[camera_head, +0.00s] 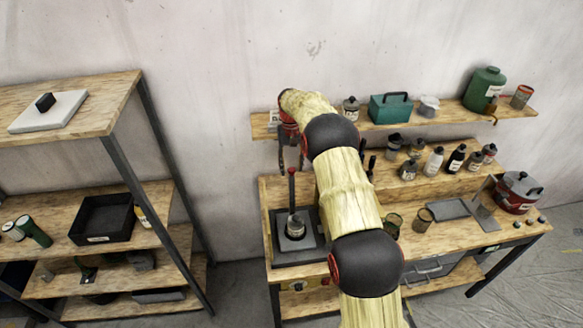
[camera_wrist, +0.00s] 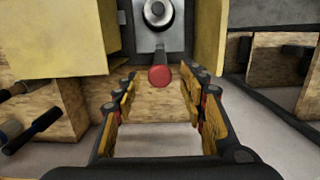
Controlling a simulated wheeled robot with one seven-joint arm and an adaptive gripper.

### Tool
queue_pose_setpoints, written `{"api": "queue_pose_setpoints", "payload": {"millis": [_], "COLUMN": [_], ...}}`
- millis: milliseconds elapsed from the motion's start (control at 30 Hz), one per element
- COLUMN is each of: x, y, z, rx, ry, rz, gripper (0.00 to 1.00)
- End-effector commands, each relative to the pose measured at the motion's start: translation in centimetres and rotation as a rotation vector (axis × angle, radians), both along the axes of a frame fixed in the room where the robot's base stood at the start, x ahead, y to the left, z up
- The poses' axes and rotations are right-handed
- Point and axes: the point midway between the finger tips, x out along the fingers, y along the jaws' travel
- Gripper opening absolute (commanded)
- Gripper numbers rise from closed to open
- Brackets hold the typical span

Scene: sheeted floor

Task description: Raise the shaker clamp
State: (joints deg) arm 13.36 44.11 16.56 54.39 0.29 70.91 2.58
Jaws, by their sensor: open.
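The shaker (camera_head: 294,229) stands on a dark square base at the left end of the workbench. A thin upright rod topped by a red knob (camera_head: 291,170), which looks like the clamp's handle, rises from it. The wrist view looks down on the knob (camera_wrist: 160,76), with the round metal top of the shaker (camera_wrist: 158,12) beyond it. My gripper (camera_head: 291,150) is above the knob, pointing down. In the wrist view my gripper (camera_wrist: 160,84) is open, and the knob appears between its fingertips, not gripped. Whether a finger touches it I cannot tell. My arm hides part of the bench.
A wall shelf (camera_head: 412,120) holding jars and a teal box (camera_head: 390,107) is behind my arm. Bottles (camera_head: 434,160), a grey tray (camera_head: 449,209) and a red pot (camera_head: 517,191) stand on the bench to the right. A wooden rack (camera_head: 125,100) stands left, across a floor gap.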

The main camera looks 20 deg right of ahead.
Motion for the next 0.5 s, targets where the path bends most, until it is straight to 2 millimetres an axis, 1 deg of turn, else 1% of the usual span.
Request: {"api": "queue_pose_setpoints", "payload": {"millis": [167,300,500], "x": [0.5,0.8,1.1], "y": [-0.1,-0.2,-0.3], "z": [3.1,6.0,9.4], "rx": [-0.001,-0.001,-0.001], "ry": [-0.005,-0.005,-0.004], "rz": [0.0,0.0,0.0], "gripper": [0.42,0.42,0.42]}}
